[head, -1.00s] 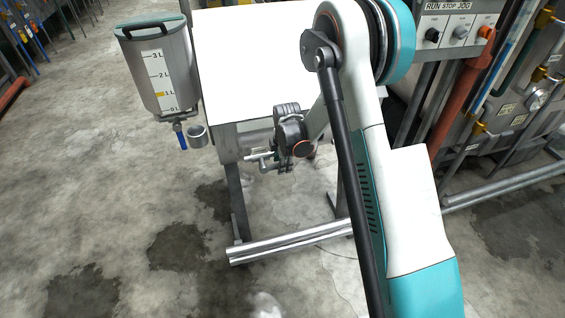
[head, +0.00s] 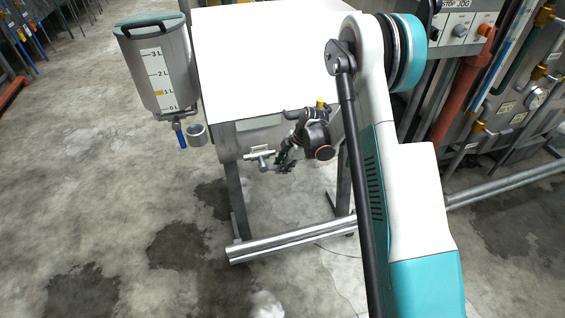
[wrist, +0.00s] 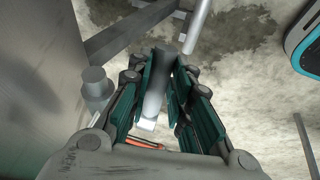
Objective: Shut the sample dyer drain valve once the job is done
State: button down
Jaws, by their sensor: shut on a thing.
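The grey metal drain valve (head: 261,156) sticks out under the front of the white-topped stand. My gripper (head: 284,161) is low at the right of this valve, with its dark fingers close against it. In the wrist view my gripper (wrist: 166,80) has its teal-lined fingers on either side of a grey bar (wrist: 154,98), shut on it. The bar appears to be the valve's handle. A small orange-red piece (wrist: 145,144) shows below the bar, near the palm. My fingers hide part of the valve, and I cannot tell its exact angle.
A steel rail (head: 290,241) runs low in front. A control box (head: 463,25) and pipes are at right. The floor at left is open.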

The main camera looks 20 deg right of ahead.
jog(key=f+y, duration=0.2)
jog(key=shift+y, duration=0.4)
jog(key=f+y, duration=0.1)
jog(key=a+f+y, duration=0.1)
jog(key=y, duration=0.1)
jog(key=shift+m, duration=0.4)
jog(key=shift+a+f+m+t+y, duration=0.15)
jog(key=shift+a+f+y, duration=0.2)
jog(key=shift+y, duration=0.45)
jog(key=shift+a+f+m+t+y, duration=0.15)
jog(key=shift+a+y, duration=0.25)
jog(key=shift+y, duration=0.4)
jog(key=shift+a+f+t+y, duration=0.1)
jog(key=shift+a+f+y, duration=0.25)
jog(key=shift+y, duration=0.45)
jog(key=shift+a, duration=0.1)
jog(key=c, duration=1.5)
grip_release()
jog(key=shift+o, duration=0.2)
jog(key=shift+r, duration=0.1)
jog(key=v, duration=1.2)
